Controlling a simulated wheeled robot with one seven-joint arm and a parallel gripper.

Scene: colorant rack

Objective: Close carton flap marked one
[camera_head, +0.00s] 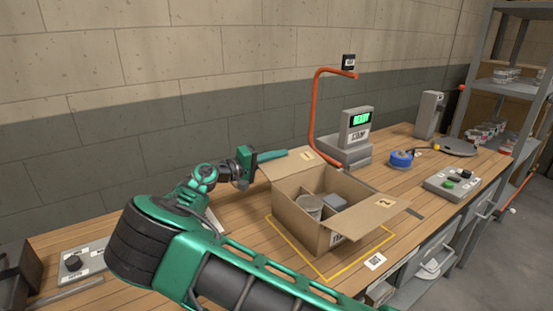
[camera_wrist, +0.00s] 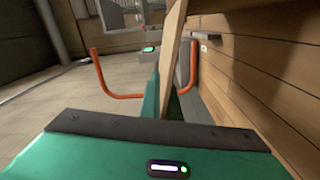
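An open cardboard carton (camera_head: 290,212) stands on the wooden bench inside a yellow outline. Its back flap (camera_head: 290,164) is raised and leans outward, with a small yellow label whose mark is too small to read. Its right flap (camera_head: 372,211), marked 2, sticks outward. My gripper (camera_head: 272,155) is behind the back flap at its left end, fingers pointing right. In the wrist view, a tan flap (camera_wrist: 173,50) shows nearly edge-on, close against the green fingers (camera_wrist: 151,98). I cannot tell whether they touch it or how far apart the fingers are.
A round can (camera_head: 309,204) and a grey box (camera_head: 335,202) sit inside the carton. An orange bent pipe (camera_head: 312,115) and a display unit (camera_head: 357,125) stand behind it. A blue tape roll (camera_head: 400,159) and button box (camera_head: 453,183) lie to the right.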

